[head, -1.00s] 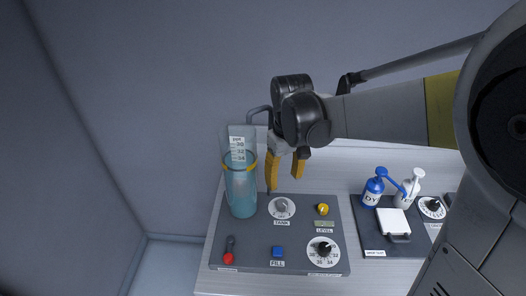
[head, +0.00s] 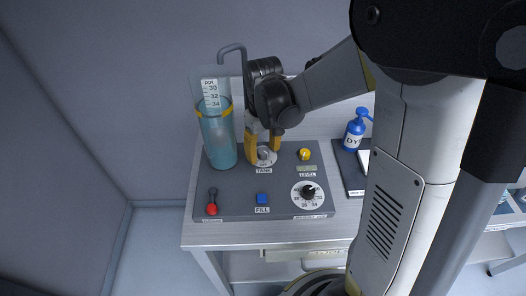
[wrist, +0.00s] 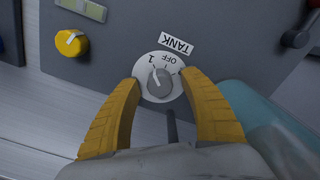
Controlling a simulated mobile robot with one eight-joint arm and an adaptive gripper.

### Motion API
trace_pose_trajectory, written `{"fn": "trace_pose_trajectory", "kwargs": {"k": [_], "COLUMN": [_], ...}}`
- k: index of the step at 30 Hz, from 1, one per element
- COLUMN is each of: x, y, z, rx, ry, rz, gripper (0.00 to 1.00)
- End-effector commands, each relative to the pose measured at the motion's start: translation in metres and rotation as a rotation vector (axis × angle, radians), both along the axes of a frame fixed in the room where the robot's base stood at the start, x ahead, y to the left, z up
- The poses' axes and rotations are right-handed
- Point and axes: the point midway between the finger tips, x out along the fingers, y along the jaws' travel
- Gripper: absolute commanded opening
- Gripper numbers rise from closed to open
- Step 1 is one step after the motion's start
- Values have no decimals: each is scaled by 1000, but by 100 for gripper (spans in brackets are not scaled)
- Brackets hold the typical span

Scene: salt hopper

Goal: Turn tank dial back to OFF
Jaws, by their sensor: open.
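The tank dial (wrist: 160,83) is a grey knob on a white round plate, under a TANK label (wrist: 176,44). The plate carries the marks 1 and OFF. The knob's light pointer line leans toward the 1 side in the wrist view. In the head view the dial (head: 264,157) is partly hidden by my fingers. My gripper (head: 264,150) is open over the dial. In the wrist view its yellow fingertips (wrist: 160,80) stand on either side of the knob, with gaps showing between them and it.
A clear tank (head: 217,140) with blue liquid stands left of the dial. A blue bottle (head: 355,130) stands at right.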

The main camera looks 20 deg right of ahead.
Motion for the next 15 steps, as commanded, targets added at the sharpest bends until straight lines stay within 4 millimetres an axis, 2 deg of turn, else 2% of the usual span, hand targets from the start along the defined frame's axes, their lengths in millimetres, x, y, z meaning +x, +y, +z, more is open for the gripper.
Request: {"fn": "trace_pose_trajectory", "kwargs": {"k": [2, 3, 5, 6, 8, 15], "x": [0, 0, 0, 0, 0, 0], "y": [0, 0, 0, 0, 0, 0], "z": [0, 0, 0, 0, 0, 0], "rx": [0, 0, 0, 0, 0, 0], "ry": [0, 0, 0, 0, 0, 0], "rz": [0, 0, 0, 0, 0, -10], "gripper": [52, 47, 29, 17, 0, 0]}}
